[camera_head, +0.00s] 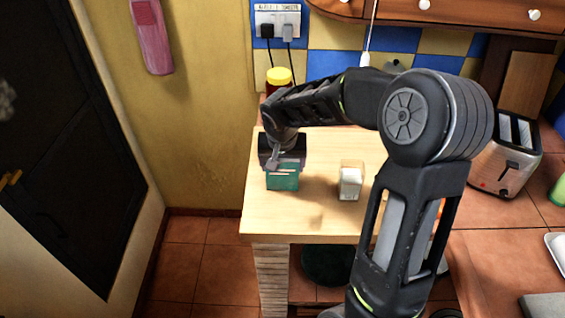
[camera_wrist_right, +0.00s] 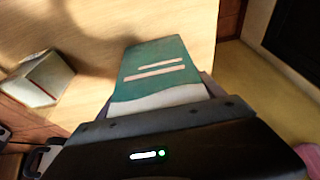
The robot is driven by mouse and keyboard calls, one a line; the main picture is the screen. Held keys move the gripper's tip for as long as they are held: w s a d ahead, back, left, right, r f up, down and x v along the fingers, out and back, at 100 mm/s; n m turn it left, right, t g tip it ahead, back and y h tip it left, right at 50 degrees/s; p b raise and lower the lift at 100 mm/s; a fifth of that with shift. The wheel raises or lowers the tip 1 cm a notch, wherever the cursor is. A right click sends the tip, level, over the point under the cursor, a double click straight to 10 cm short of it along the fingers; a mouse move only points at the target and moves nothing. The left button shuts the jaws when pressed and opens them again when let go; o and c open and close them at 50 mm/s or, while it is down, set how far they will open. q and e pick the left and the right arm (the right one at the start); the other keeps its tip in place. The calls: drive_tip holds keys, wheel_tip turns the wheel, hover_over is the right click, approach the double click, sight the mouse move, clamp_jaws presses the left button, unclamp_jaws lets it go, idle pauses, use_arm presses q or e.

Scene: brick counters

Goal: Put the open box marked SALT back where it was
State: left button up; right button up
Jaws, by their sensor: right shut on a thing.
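My right gripper (camera_head: 283,163) points down over the left part of the wooden counter (camera_head: 325,222). It is shut on a teal and white box (camera_head: 282,179), which shows teal with pale stripes in the right wrist view (camera_wrist_right: 155,70). I cannot read a SALT mark on it or see whether its top is open. I cannot tell whether it touches the counter. A small whitish box (camera_head: 350,182) stands on the counter to its right, and it also shows in the right wrist view (camera_wrist_right: 38,76). My left gripper is not in view.
A jar with a yellow lid (camera_head: 279,77) stands at the back of the counter by the wall. A silver toaster (camera_head: 507,157) is at the right. The wooden counter is bare in front of the boxes; its left edge drops to the floor (camera_head: 205,250).

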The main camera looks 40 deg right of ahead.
drive_tip(key=shift+f, duration=0.15)
drive_tip(key=o, duration=2)
drive_tip(key=shift+r, duration=0.3)
drive_tip(key=b+v, duration=0.1)
drive_tip(key=v, duration=1.1)
drive_tip(key=shift+s+f, duration=0.1)
